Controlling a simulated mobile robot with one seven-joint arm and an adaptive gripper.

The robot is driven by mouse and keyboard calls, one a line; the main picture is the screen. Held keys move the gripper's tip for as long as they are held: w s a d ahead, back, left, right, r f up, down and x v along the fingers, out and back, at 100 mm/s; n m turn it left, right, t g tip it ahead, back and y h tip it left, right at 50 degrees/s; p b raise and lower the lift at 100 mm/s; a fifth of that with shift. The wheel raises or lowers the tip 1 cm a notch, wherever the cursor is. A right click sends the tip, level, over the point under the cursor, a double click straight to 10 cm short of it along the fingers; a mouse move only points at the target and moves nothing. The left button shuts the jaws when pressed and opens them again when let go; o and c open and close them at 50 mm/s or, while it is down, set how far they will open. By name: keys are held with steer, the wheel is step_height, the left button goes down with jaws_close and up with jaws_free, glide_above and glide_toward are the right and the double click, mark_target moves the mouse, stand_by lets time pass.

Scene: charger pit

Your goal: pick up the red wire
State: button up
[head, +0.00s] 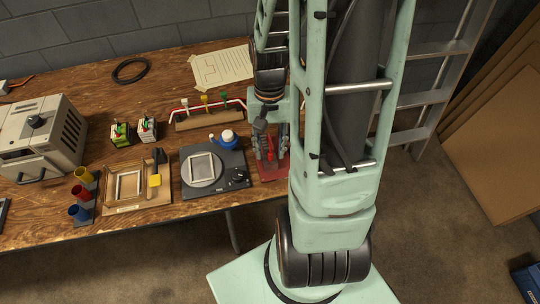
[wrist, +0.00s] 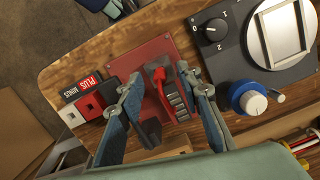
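My gripper (wrist: 164,88) is open in the wrist view, with its two blue-grey fingers on either side of a dark fixture on a red base plate (wrist: 153,50). A bent red piece (wrist: 160,77) stands on this fixture between the fingers. I cannot tell whether it is a wire or a lever, and no grip on it shows. In the head view my gripper (head: 270,143) is over the red base plate (head: 272,172). A rack (head: 208,120) behind carries a red-and-white strand with white, yellow and green tops; its red part may be the red wire.
A block marked PLUS and MINUS (wrist: 88,103) lies beside the red plate in the wrist view. A dark dial unit (head: 213,168) and blue-and-white pot (head: 226,140) stand close left in the head view. A wooden tray (head: 118,208) and grey machine (head: 40,135) are further left.

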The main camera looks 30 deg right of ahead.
steer(key=shift+s+f, duration=0.1)
steer(key=shift+f, duration=0.8)
steer(key=shift+c, duration=0.3)
jaws_close()
steer(key=shift+r, duration=0.1)
